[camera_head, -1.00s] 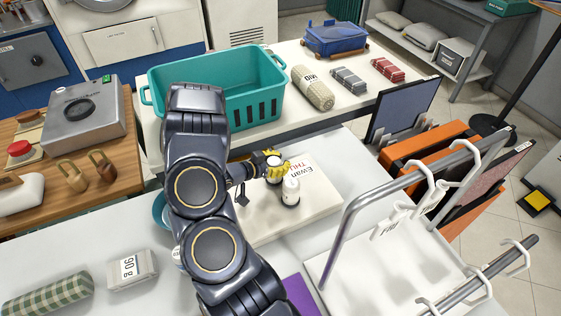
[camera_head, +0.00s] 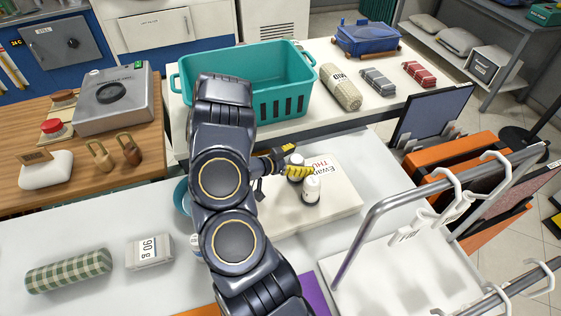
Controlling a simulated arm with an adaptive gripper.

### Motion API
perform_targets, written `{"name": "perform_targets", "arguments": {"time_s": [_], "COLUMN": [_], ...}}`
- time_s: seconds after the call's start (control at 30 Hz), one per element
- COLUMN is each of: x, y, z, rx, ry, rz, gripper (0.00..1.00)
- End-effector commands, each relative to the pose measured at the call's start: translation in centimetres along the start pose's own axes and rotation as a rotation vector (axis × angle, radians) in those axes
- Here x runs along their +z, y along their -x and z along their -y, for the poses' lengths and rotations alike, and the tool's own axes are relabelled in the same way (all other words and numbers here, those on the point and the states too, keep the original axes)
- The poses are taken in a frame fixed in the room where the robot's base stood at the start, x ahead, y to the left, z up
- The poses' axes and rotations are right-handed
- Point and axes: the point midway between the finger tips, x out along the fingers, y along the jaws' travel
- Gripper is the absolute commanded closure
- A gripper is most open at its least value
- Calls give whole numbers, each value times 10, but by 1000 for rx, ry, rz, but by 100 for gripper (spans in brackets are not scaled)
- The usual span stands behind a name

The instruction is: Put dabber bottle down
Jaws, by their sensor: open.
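The rear bottle (camera_head: 295,168) is partly hidden by a yellow finger of my gripper (camera_head: 294,160). I cannot tell which of the two is the dabber bottle. My gripper reaches in from the left, its yellow-tipped fingers spread apart around or beside the rear bottle. Contact between the fingers and the bottles cannot be made out.
A teal basket (camera_head: 285,85) stands behind the stack. A white rack with hooks (camera_head: 400,225) is close on the right. A grey weight-like block (camera_head: 150,252) and a green checked roll (camera_head: 68,271) lie front left.

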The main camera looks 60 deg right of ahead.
Motion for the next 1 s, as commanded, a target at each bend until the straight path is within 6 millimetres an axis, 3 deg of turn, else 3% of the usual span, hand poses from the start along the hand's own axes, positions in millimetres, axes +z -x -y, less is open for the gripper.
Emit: {"name": "perform_targets", "arguments": {"time_s": [0.4, 0.6, 0.83, 0.93, 1.0], "x": [0, 0, 0, 4, 10], "y": [85, 104, 109, 120, 141], "z": [1, 0, 1, 18, 44], "rx": [-6, -2, -7, -76, -189], "ry": [1, 1, 0, -22, -49], "rz": [3, 1, 5, 65, 159], "gripper": [33, 33, 33, 33, 33]}}
